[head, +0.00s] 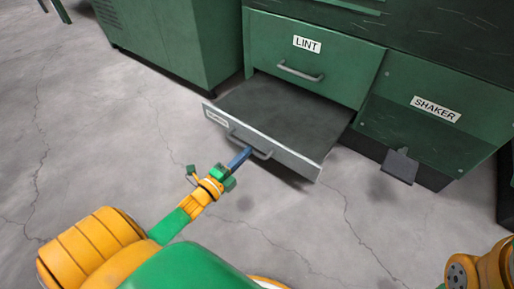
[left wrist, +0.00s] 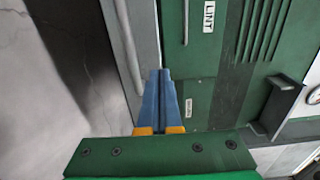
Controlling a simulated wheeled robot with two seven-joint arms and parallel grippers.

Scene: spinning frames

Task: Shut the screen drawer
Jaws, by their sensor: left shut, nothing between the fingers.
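The screen drawer (head: 272,143) stands pulled out below the LINT front in the head view. It is a flat dark tray with a grey front, a bar handle and a white label at its left end, too small to read surely. In the left wrist view the blue fingers (left wrist: 160,80) lie together beside a long grey strip. My right gripper is out of view.
The LINT front (head: 335,62) above the drawer is closed, with its own handle. A SHAKER panel (head: 425,125) with a dark pedal-like plate (head: 400,166) is on the right. A green cabinet (head: 175,40) stands at left. The concrete floor (head: 90,150) in front is clear.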

